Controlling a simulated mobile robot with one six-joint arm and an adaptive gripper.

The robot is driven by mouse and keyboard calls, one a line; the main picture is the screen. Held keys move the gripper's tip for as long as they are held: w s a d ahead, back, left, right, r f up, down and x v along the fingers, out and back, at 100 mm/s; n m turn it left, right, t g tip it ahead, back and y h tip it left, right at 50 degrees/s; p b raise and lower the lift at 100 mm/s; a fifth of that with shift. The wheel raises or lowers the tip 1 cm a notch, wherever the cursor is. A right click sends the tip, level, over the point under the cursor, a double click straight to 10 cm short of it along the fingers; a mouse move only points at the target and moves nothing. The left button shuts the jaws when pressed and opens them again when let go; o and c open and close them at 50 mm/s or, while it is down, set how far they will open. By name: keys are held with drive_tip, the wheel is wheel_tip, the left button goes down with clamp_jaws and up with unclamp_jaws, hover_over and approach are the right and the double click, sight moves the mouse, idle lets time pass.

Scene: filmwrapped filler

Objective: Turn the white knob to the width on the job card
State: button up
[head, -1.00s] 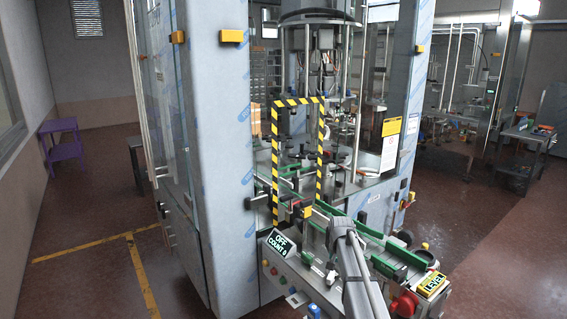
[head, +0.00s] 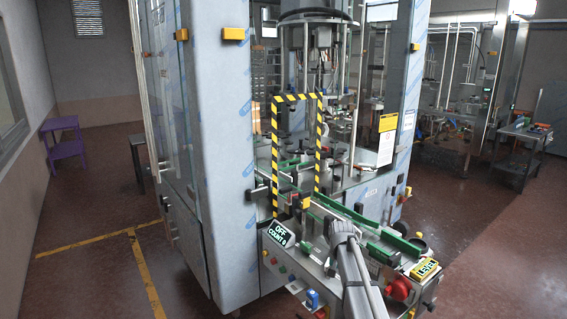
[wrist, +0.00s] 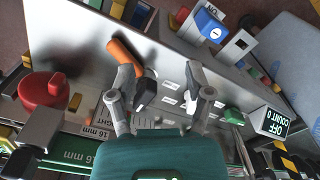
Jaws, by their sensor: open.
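My gripper (wrist: 167,88) is open and empty in the wrist view, its two fingers apart over a grey metal panel with several small white labels. I cannot make out the white knob for certain; a small white shape (wrist: 190,106) shows beside the right finger. An orange handle (wrist: 124,56) lies beside the left finger. My arm hides the gripper's fingers there.
A red knob (wrist: 44,90) stands at the left in the wrist view, a blue knob (wrist: 210,26) at the top. A display (wrist: 274,124) reads OFF, COUNT 0. A yellow LEVEL box (head: 425,270) and green guide rails (head: 395,243) stand right of my arm. A striped frame (head: 275,160) rises behind.

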drive_tip(key=s+f+n+b, duration=0.2)
drive_tip(key=s+f+b, duration=0.2)
drive_tip(key=s, duration=0.9)
drive_tip(key=s+a+f+n+b, duration=0.1)
drive_tip(key=s+f+b, duration=0.3)
drive_tip(key=s, duration=0.9)
drive_tip(key=shift+a+f+n+b, duration=0.2)
drive_tip(key=shift+f+n+b, duration=0.15)
drive_tip(key=shift+n, duration=0.35)
